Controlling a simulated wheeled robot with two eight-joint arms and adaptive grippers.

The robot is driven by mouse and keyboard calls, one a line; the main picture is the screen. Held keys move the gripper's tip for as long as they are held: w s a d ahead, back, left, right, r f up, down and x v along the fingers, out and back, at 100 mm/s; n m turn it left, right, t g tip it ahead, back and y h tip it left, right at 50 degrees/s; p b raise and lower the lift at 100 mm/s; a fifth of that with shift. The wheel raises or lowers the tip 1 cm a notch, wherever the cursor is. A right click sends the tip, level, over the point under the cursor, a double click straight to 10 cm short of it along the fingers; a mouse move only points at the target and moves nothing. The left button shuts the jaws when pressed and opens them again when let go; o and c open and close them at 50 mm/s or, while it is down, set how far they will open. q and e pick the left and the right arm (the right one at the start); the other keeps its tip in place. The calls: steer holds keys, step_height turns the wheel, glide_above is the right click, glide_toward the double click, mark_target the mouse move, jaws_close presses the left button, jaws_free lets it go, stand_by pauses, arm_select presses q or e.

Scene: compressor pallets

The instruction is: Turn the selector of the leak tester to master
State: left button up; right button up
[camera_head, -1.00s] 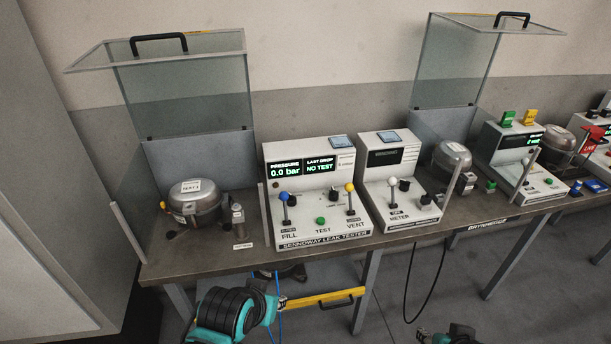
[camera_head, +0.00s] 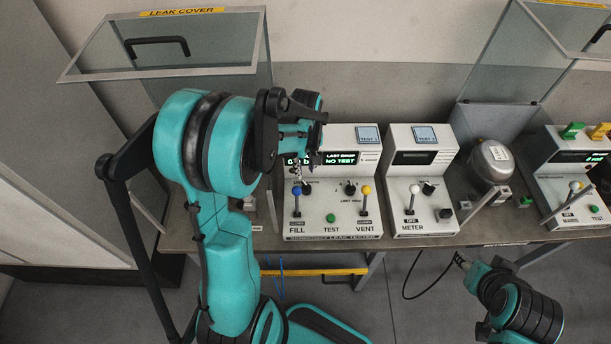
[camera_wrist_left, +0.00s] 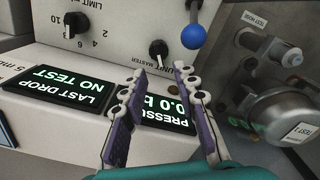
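The leak tester (camera_head: 330,212) is a white console on the bench, with a blue-knobbed FILL lever (camera_head: 296,192), a green TEST button and a yellow-knobbed VENT lever. Its selector (camera_wrist_left: 158,50) is a small black knob near the UNIT and MASTER lettering in the left wrist view; in the head view it sits beside the blue lever. My left gripper (camera_wrist_left: 162,80) is open and empty, its fingers over the tester's display, with the selector just beyond the fingertips and between their lines. My right gripper (camera_head: 462,260) is low in front of the bench, too small to read.
A black limit knob (camera_wrist_left: 68,22) is on the same panel. The METER console (camera_head: 420,205) stands to the right. A compressor (camera_wrist_left: 280,112) lies beside the tester. The raised clear leak cover (camera_head: 165,45) stands at the back left, behind my left arm.

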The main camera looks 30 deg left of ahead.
mark_target(306, 184)
arm_select(q)
step_height(306, 184, down, 7)
steer(key=shift+w+f+b, duration=0.1)
steer(key=shift+b, duration=0.8)
jaws_close()
